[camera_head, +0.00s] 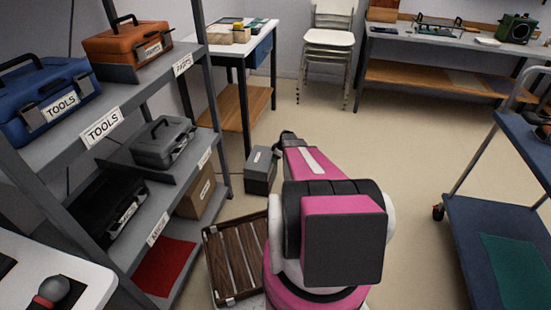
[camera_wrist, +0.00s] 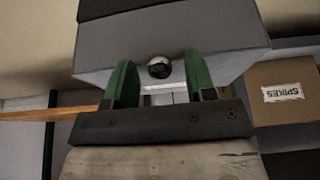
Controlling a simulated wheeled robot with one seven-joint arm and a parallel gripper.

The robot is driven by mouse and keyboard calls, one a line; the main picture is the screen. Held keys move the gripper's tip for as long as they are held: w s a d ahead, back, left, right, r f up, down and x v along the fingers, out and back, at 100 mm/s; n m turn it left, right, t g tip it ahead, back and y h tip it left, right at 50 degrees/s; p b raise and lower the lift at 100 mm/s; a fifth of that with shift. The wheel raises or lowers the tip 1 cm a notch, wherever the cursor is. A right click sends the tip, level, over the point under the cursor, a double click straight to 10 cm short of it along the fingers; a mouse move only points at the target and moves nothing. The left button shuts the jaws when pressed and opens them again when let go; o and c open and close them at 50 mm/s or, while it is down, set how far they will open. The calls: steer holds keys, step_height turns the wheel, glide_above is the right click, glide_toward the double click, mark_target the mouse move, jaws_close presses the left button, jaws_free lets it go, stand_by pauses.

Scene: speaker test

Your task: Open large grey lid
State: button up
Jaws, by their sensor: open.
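A grey box (camera_head: 262,170) stands on the floor beside the shelf in the head view. Its large grey lid (camera_wrist: 225,68) fills the upper middle of the wrist view, with a darker body (camera_wrist: 180,8) beyond it. My gripper (camera_wrist: 159,62) is open, with one green finger on each side of the knob and gaps showing between. In the head view my gripper's end (camera_head: 287,138) is small and dark beside the box, and its fingers cannot be made out there. The lid looks closed.
A metal shelf (camera_head: 140,85) with toolboxes stands at left. A cardboard box (camera_head: 197,190) on it also shows in the wrist view, labelled SPIKES (camera_wrist: 284,92). A slatted wooden crate (camera_head: 228,262) lies near my arm. A blue cart (camera_head: 480,240) stands right. Floor between is clear.

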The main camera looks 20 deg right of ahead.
jaws_close()
steer(key=shift+r, duration=0.15)
